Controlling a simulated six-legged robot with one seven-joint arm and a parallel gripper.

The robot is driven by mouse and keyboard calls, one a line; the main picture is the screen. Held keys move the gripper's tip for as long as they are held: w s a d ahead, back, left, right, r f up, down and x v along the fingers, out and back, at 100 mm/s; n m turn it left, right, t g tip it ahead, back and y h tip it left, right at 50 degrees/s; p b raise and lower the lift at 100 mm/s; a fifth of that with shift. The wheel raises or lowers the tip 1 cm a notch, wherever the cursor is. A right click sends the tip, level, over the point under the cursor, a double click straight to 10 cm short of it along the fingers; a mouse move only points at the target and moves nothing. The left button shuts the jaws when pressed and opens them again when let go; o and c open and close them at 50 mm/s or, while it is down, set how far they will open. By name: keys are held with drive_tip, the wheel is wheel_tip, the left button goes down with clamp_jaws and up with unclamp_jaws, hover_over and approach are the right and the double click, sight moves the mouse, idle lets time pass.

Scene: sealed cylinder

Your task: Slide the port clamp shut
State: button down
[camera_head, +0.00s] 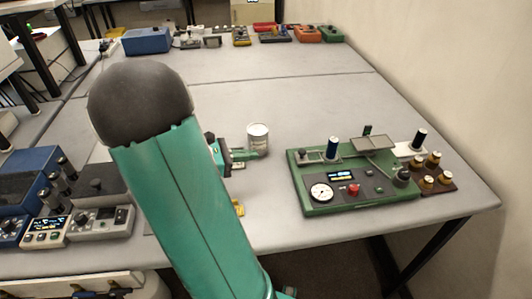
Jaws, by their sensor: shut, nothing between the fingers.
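A green device (318,205) stands on the right part of the table, with a round gauge, a small lit display and a red knob on its front. A dark blue cylinder (333,147) stands upright at its back left, beside a small grey fitting (309,155). A grey plate (374,143) sits raised at its back right. I cannot tell which part is the port clamp. My gripper (254,154) is shut and empty, left of the green device and apart from it.
A white can (258,134) stands right by my gripper; I cannot tell if they touch. A second dark blue cylinder (418,140) is on a white plate behind the device. A brown block (432,178) holds several gold-coloured jars. Instruments (100,223) crowd the left. The table middle is clear.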

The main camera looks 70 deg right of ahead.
approach(304, 152)
drive_tip(key=x, duration=0.5)
drive_tip(key=shift+d+f, duration=0.25)
drive_tip(key=shift+d, duration=0.1)
drive_tip(key=s+d, duration=0.1)
drive_tip(key=s, duration=0.2)
drive_tip(key=s+d, duration=0.1)
drive_tip(key=shift+s+d, duration=0.2)
drive_tip(key=shift+d, duration=0.1)
drive_tip(key=shift+s+d, duration=0.1)
drive_tip(key=shift+s, duration=0.15)
drive_tip(key=shift+r, duration=0.1)
drive_tip(key=shift+w, duration=0.5)
drive_tip(key=v, duration=1.3)
drive_tip(key=shift+w+a, duration=0.25)
drive_tip(key=shift+a, duration=0.1)
